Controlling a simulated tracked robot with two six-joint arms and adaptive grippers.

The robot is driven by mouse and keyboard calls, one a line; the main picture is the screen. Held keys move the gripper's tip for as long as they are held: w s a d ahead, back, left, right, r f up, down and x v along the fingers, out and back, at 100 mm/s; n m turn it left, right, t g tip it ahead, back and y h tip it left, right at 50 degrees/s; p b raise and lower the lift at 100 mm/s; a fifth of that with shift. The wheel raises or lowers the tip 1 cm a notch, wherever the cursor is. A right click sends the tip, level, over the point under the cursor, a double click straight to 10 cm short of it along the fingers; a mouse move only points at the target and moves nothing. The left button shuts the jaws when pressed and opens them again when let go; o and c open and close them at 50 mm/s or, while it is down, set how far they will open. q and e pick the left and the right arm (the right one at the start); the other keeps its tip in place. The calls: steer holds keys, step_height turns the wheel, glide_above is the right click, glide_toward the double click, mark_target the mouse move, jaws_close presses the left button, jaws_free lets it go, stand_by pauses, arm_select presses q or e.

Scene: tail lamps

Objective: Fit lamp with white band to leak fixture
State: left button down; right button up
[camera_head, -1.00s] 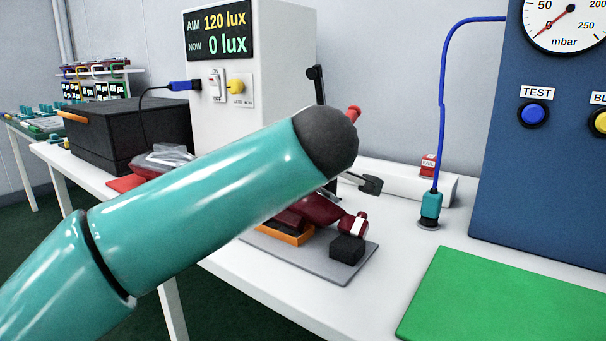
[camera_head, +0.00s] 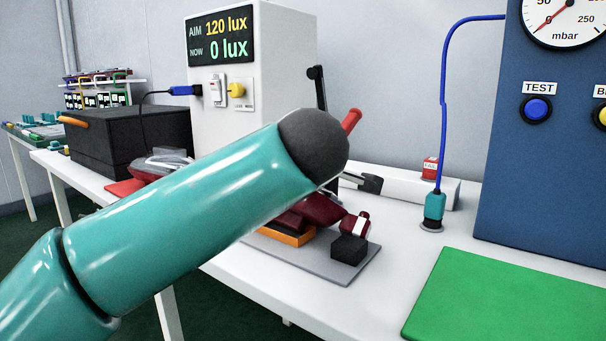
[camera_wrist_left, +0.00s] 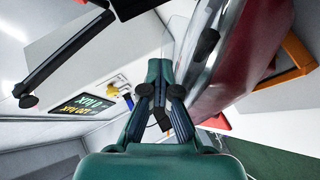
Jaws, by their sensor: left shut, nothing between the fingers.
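A dark red lamp (camera_head: 322,209) lies on the fixture, a grey plate (camera_head: 348,272) with an orange block (camera_head: 288,237) and a black block (camera_head: 348,248). A white band shows at the lamp's right end. My teal left arm crosses in front and hides much of the lamp, the fixture and my left gripper in the head view. In the left wrist view my left gripper (camera_wrist_left: 160,108) is shut and empty, beside the lamp's large dark red and clear body (camera_wrist_left: 243,62). Contact between them cannot be told. My right gripper is out of view.
A red lever handle (camera_head: 351,121) and a dark clamp-like part (camera_head: 370,184) stand behind my arm. A teal plug (camera_head: 434,206) on a blue hose, a blue gauge panel (camera_head: 535,175) and a green mat (camera_head: 510,300) are at right. A lux meter box (camera_head: 270,90) reads 0.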

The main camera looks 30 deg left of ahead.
arm_select(q)
steer(key=shift+s+f+n+t, duration=0.3)
steer(key=shift+f+t, duration=0.15)
steer(key=shift+t, duration=0.15)
steer(key=shift+f, duration=0.15)
stand_by(0.4)
steer(key=c, duration=1.4)
jaws_free()
steer(key=v, duration=1.2)
steer(key=shift+r, duration=0.45)
steer(key=shift+s+a, duration=0.1)
steer(key=shift+s, duration=0.05)
